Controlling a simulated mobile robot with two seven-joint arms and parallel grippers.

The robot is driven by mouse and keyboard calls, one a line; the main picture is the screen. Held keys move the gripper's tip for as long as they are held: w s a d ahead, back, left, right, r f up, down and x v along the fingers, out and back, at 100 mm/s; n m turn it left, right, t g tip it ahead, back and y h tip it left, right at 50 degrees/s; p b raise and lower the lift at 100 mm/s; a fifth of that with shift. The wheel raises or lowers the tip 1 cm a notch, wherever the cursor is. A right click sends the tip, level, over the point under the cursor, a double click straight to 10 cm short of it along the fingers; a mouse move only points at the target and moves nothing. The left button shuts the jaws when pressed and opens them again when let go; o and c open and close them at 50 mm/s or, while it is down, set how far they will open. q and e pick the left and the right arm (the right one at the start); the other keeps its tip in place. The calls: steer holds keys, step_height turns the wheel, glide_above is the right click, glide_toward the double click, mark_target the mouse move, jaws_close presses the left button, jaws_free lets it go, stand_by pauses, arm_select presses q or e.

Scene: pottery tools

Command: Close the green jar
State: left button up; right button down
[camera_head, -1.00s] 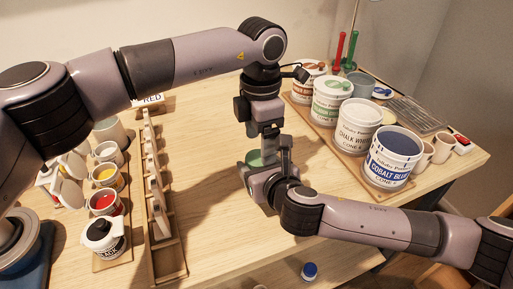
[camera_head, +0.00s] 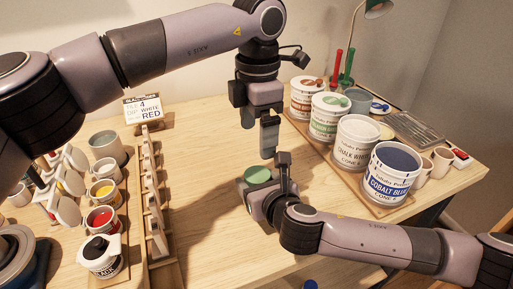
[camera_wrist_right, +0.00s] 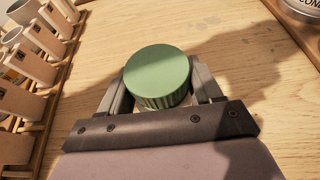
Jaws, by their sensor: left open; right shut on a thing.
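The green jar (camera_head: 258,175) stands at the middle of the table, with a green, ribbed round lid on top. In the right wrist view the lid (camera_wrist_right: 158,75) looks level and hides the jar's body below it. My right gripper (camera_head: 262,188) is shut on the jar, one finger on each side below the lid. My left gripper (camera_head: 269,138) is open and empty, pointing down above the jar and apart from it. Whether the lid is fully tight cannot be told.
Large labelled tubs, including the cobalt blue one (camera_head: 393,175), stand at the right. Glaze cups, such as the red one (camera_head: 101,219), and a wooden rack (camera_head: 163,265) stand at the left. A sign (camera_head: 147,110) stands behind. The tabletop around the jar is clear.

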steer(key=shift+d+f, duration=0.1)
steer(key=shift+f, duration=0.2)
arm_select(q)
step_height(320, 180, up, 6)
steer(key=shift+f, duration=0.15)
arm_select(e)
steer(key=shift+c, duration=0.6)
jaws_free()
steer(key=shift+r, duration=0.15)
steer(key=shift+s+r, duration=0.1)
steer(key=shift+s, duration=0.05)
arm_select(q)
steer(key=shift+f, duration=0.2)
arm_select(e)
steer(key=shift+v, duration=3.4)
